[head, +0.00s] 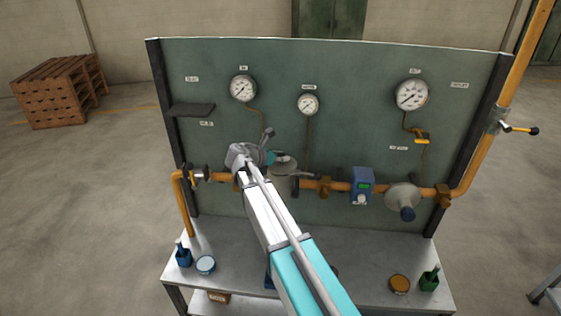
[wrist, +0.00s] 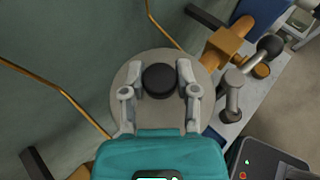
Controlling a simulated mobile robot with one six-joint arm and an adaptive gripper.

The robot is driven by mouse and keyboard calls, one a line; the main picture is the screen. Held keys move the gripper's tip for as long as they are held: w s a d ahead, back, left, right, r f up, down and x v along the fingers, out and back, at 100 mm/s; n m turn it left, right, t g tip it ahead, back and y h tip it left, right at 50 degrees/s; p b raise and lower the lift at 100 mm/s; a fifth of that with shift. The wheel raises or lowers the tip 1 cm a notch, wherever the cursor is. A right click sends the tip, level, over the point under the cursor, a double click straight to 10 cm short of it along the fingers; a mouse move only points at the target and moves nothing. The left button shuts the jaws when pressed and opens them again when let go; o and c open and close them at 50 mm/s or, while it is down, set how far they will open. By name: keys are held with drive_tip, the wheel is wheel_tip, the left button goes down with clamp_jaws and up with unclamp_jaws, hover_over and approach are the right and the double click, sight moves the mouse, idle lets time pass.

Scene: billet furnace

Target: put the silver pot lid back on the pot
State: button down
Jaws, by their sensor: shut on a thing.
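The silver pot lid (wrist: 122,92) is a round grey disc with a black knob (wrist: 160,82). My gripper (wrist: 160,72) has one finger on each side of the knob and is shut on it. In the head view my gripper (head: 277,158) is in front of the green panel, at the orange pipe line. A grey round body (head: 284,185), apparently the pot, shows just below it on the pipe, partly behind my arm. In the wrist view the lid hides whatever is under it. I cannot tell whether the lid touches the pot.
The green panel (head: 340,80) with gauges stands close behind. A blue box (head: 362,182) and a grey regulator (head: 402,198) sit on the pipe to the right. A black-handled valve (head: 205,173) is to the left. Tins and small bottles stand on the bench (head: 225,235) below.

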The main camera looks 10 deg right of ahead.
drive_tip(key=shift+f+b, duration=0.45)
drive_tip(key=shift+f, duration=0.05)
drive_tip(key=shift+c, duration=1.8)
unclamp_jaws()
drive_tip(key=shift+r, duration=0.2)
drive_tip(key=shift+r+p, duration=0.35)
drive_tip(key=shift+p, duration=0.2)
drive_tip(key=p+v, duration=0.4)
drive_tip(key=v, duration=0.8)
drive_tip(key=shift+s+f, duration=0.1)
drive_tip(key=shift+s, duration=0.05)
